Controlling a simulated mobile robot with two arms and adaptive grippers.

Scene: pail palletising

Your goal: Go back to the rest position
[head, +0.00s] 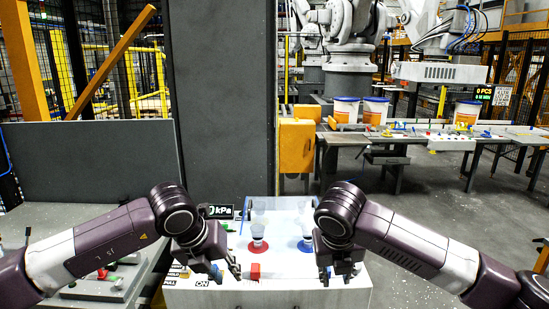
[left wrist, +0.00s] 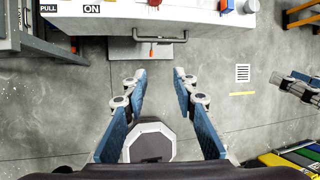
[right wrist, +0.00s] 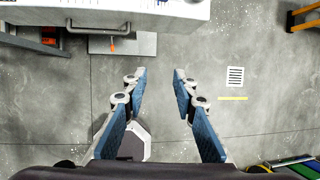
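My left gripper (head: 228,273) hangs in front of the white control box, low in the head view. In the left wrist view its blue-padded fingers (left wrist: 158,78) are spread apart with only floor between them, so it is open and empty. My right gripper (head: 337,277) hangs at the right part of the same box. In the right wrist view its fingers (right wrist: 159,75) are also apart and empty. Both arms are bent inward at about the same height.
The white control box (head: 270,297) stands close in front, with a red knob (head: 258,246), a blue knob (head: 305,245) and a red block (head: 255,271) on top. A grey column (head: 222,90) rises behind. Pails (head: 346,110) stand on a conveyor table (head: 370,138). Open floor (head: 440,200) lies right.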

